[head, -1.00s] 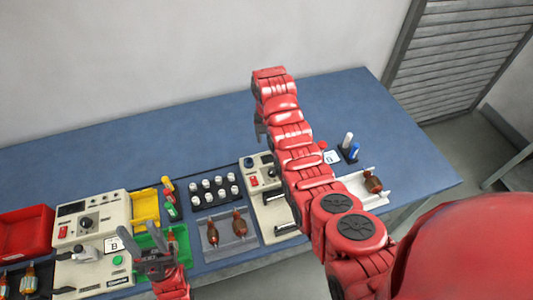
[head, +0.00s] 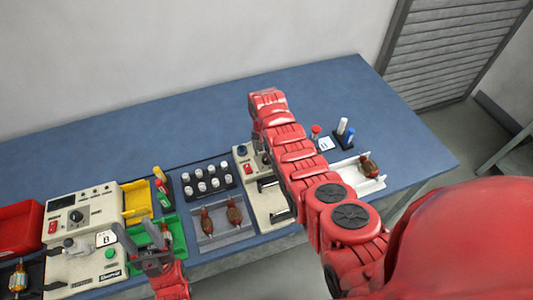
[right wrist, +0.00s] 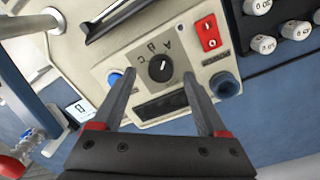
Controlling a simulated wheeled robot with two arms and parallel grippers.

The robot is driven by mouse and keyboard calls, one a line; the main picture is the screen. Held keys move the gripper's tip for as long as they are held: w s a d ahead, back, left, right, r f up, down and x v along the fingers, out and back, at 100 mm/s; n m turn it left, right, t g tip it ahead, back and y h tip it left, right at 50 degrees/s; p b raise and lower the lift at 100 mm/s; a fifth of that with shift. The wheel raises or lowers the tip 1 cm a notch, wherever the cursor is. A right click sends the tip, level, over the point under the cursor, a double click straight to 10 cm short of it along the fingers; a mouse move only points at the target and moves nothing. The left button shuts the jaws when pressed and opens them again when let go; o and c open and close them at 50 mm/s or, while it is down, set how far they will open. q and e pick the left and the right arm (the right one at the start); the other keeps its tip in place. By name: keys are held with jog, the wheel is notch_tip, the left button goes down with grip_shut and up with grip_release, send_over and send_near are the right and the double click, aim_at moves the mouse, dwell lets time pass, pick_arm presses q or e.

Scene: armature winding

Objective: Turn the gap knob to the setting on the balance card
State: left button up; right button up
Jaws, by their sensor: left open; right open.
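The gap knob (right wrist: 160,68) is a round black dial with a pale mark, on a cream panel lettered A, B and C; I cannot tell its exact setting. My right gripper (right wrist: 159,76) is open, its fingers on either side of the knob; contact is unclear. In the head view my arm hides most of that gripper and the knob. A white card marked B (head: 106,239) lies at the left machine. Another small card (head: 326,143) is right of my arm, its print unclear. My left gripper (head: 150,245) is open and empty near the green bin.
A red switch (right wrist: 208,32) and a blue round part (right wrist: 224,85) sit beside the knob. A rack of white-capped weights (head: 208,178) and a grey tray with rotors (head: 221,235) stand to the left. The table's back (head: 180,120) is clear.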

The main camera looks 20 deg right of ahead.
aim_at(267, 159)
jog(key=shift+w+f, duration=0.25)
jog(key=shift+f, duration=0.6)
jog(key=shift+s+f, duration=0.15)
jog(key=shift+f, duration=0.3)
grip_shut()
